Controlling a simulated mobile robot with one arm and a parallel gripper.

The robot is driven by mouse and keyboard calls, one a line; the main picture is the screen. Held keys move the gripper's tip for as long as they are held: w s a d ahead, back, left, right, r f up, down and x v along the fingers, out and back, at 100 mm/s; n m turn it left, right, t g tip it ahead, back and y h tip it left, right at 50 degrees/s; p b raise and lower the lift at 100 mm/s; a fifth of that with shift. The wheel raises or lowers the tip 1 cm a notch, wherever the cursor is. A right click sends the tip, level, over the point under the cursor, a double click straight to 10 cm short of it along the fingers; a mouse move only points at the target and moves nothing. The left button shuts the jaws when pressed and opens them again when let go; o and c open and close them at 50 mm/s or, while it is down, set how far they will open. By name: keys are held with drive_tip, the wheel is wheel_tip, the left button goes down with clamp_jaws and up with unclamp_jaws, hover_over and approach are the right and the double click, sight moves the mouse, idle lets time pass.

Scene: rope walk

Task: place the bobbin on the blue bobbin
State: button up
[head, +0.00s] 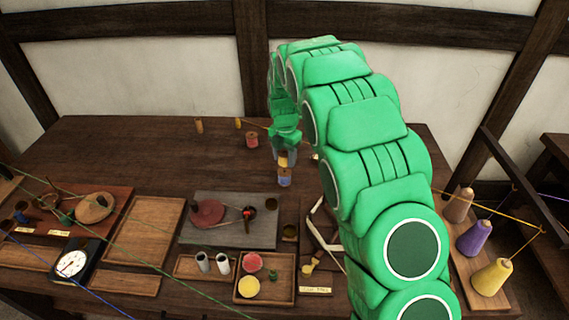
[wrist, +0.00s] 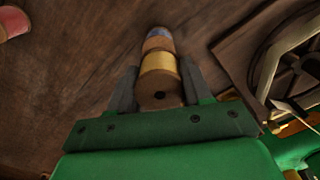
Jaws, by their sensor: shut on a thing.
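A yellow bobbin (head: 283,160) with wooden ends is held between the fingers of my gripper (head: 286,150). The blue bobbin (head: 284,178) stands upright on the table, directly below the yellow one in the head view. In the wrist view my gripper (wrist: 157,88) is shut around the yellow bobbin (wrist: 158,65), with a finger on each side. Part of the blue bobbin (wrist: 159,32) shows just beyond its far end, lined up with it. The two look very close or touching; I cannot tell which. My gripper partly hides the yellow bobbin in the head view.
A red bobbin (head: 252,139) stands left of the blue one. A grey board (head: 262,232) and a small wooden tray (head: 284,299) lie nearer the front. A dark wheel-like frame (wrist: 285,70) is at the right in the wrist view. The table's back left is largely clear.

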sight(284, 163)
drive_tip(key=shift+w+f, duration=0.15)
drive_tip(key=shift+f, duration=1.55)
drive_tip(key=shift+f, duration=0.15)
drive_tip(key=o, duration=1.1)
drive_tip(key=shift+o, duration=0.2)
